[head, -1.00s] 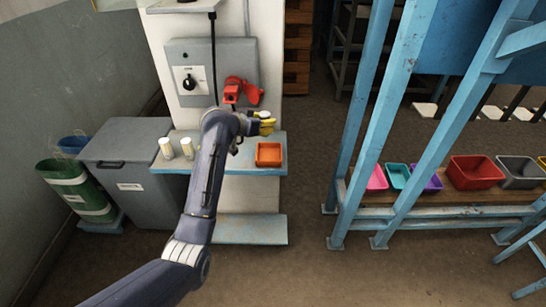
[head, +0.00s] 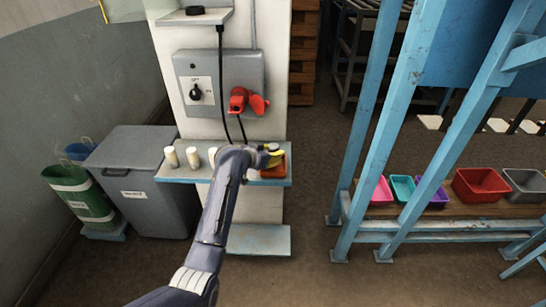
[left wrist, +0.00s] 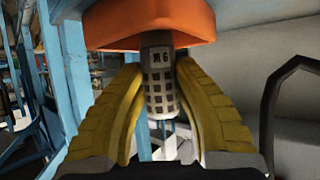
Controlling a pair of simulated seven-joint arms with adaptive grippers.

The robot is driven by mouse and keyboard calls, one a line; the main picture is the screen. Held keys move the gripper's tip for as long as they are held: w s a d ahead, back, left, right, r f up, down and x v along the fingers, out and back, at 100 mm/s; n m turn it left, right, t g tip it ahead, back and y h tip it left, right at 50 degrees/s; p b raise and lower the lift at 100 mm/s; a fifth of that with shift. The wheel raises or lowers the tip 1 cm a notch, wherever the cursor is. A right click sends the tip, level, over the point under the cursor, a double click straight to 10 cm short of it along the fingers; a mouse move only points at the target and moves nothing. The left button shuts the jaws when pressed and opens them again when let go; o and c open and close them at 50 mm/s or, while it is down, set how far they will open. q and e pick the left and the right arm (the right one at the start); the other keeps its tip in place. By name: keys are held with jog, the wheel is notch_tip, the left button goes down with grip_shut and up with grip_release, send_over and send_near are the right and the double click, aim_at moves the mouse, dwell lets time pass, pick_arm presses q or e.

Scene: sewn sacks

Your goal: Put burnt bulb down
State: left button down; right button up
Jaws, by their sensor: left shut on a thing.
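My left gripper (head: 272,155) has yellow fingers and is at the orange tray (head: 273,172) on the blue shelf, covering part of it. In the left wrist view its fingers (left wrist: 160,115) are shut on a grey cylinder (left wrist: 158,88) with a dark square grid and the mark M6, which I take for the burnt bulb. The orange tray (left wrist: 150,22) fills the top of that view, right at one end of the bulb. I cannot tell whether they touch. In the head view the bulb is hidden. My right gripper is not in view.
Three pale cylinders (head: 192,157) stand left of my arm on the blue shelf (head: 180,174). A switch box (head: 195,85) with a red plug (head: 238,100) is on the post behind. A grey bin (head: 140,180) is at left. A blue frame (head: 400,130) stands right.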

pick_arm(q)
jog(key=shift+f, duration=0.65)
jog(key=shift+f, duration=0.1)
jog(key=c, duration=1)
grip_release()
jog(key=shift+c, duration=0.2)
